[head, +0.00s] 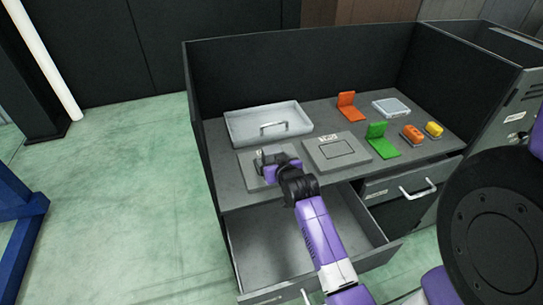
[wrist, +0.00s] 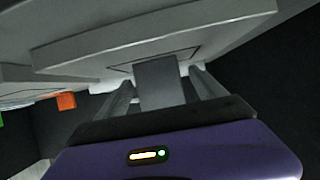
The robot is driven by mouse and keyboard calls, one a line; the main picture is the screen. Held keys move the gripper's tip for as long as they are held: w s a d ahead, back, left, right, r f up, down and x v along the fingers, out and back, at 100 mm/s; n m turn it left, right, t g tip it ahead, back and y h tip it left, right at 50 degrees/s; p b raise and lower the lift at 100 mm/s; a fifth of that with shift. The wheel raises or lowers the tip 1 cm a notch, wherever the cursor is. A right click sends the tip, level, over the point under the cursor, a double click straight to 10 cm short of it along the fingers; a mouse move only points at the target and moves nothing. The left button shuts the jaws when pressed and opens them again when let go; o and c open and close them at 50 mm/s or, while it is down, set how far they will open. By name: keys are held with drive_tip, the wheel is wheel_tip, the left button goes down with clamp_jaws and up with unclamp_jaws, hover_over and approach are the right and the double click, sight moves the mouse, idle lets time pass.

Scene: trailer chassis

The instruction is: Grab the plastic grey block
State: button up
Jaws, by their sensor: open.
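A grey block (wrist: 158,82) stands between the two fingers of my gripper (wrist: 162,88) in the wrist view, with a slight gap visible on each side. Behind it is a light grey plate (wrist: 115,60) with a thin outlined square. In the head view my gripper (head: 268,158) is low over the left grey plate (head: 250,180) on the workbench; its fingers largely hide the block there. My gripper is open around the block. Whether either finger touches it cannot be told.
A second grey plate (head: 337,151) lies just right of my gripper, and a grey tray with a handle (head: 268,124) stands behind. Orange (head: 349,107) and green (head: 381,140) brackets are farther right. An open drawer (head: 300,240) juts out below my arm.

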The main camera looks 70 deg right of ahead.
drive_tip(key=shift+x, duration=0.95)
drive_tip(key=c, duration=1.5)
drive_tip(key=shift+c, duration=0.5)
drive_tip(key=shift+r, duration=0.1)
